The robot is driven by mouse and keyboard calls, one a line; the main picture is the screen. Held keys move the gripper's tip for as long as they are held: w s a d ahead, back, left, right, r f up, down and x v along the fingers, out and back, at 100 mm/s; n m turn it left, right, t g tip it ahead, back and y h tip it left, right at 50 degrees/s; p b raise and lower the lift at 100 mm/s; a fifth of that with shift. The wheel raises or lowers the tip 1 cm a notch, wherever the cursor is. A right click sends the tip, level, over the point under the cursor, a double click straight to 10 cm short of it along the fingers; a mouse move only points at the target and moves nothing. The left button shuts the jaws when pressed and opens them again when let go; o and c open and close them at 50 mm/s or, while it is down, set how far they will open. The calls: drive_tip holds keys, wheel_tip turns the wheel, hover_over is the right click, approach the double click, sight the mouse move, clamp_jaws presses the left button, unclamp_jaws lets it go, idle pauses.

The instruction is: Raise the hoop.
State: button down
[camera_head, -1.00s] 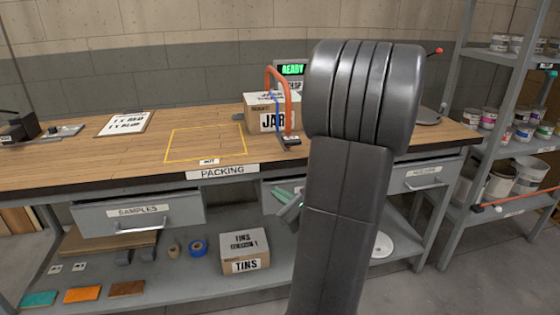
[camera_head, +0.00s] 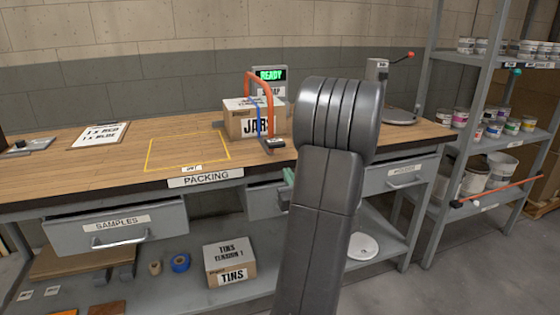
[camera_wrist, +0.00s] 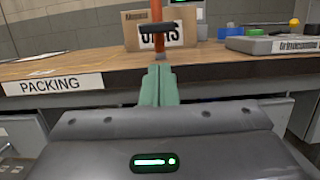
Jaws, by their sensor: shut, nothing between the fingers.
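The orange hoop (camera_head: 272,108) stands as an arch at the JARS box (camera_head: 240,123) on the bench, its near leg ending at a dark block (camera_head: 272,146). In the wrist view, one orange upright of the hoop (camera_wrist: 158,47) shows in front of the box (camera_wrist: 133,34), with a dark bar across it. My gripper (camera_wrist: 159,72) has green fingers, shut together and empty, pointing at the bench edge below the hoop. They appear apart from it. In the head view, my arm hides most of the gripper; only a bit of green finger shows.
A READY display (camera_head: 270,75) stands behind the box. A yellow outlined area (camera_head: 188,149) lies empty to its left on the bench. The samples drawer (camera_head: 115,228) juts out below. A shelf rack (camera_head: 480,95) with tins and a protruding orange bar (camera_head: 500,191) stands at right.

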drive_tip(key=x, duration=0.9)
drive_tip(key=shift+w+a+r, duration=0.1)
drive_tip(key=shift+w+a, duration=0.05)
drive_tip(key=shift+w, duration=0.2)
drive_tip(key=shift+r, duration=0.1)
